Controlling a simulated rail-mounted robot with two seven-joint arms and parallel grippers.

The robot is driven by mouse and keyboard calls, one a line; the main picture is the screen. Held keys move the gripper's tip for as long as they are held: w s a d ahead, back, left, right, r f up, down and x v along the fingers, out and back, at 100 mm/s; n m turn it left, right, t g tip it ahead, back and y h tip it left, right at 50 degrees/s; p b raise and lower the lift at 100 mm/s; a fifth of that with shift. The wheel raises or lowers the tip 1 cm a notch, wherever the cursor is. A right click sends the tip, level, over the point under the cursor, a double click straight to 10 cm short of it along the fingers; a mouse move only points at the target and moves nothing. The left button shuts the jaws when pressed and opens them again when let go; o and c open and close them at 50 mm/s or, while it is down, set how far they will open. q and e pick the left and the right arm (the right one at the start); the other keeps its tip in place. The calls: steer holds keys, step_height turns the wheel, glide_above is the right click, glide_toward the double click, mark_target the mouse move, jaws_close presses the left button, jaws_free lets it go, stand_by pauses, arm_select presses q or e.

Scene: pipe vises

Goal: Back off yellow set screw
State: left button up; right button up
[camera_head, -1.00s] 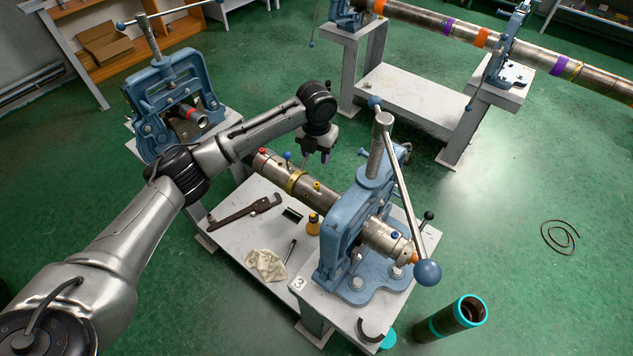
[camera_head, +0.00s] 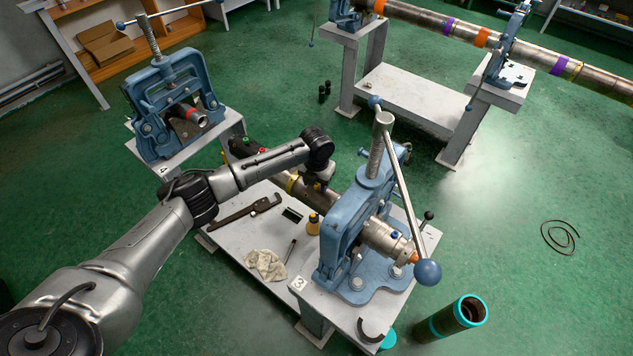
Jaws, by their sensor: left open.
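The steel pipe (camera_head: 324,201) lies clamped in the blue pipe vise (camera_head: 340,232) on the white bench. A yellow band (camera_head: 291,184) rings it. My left gripper (camera_head: 321,187) is over the pipe, between the yellow band and the vise, pointing down. It is open. It covers the place on the pipe where the yellow set screw shows in the earlier view, so the screw is hidden now. I cannot tell whether the fingers touch it. A blue screw (camera_head: 394,235) shows at the pipe's right end. My right gripper is not in view.
The vise's long handle (camera_head: 403,190) slants down right of the gripper. A pipe wrench (camera_head: 244,213), a yellow bottle (camera_head: 313,225) and a rag (camera_head: 266,265) lie or stand on the bench. Another blue vise (camera_head: 168,112) stands behind left.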

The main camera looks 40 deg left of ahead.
arm_select(q)
steer(key=shift+c, duration=0.2)
jaws_close()
stand_by(0.3)
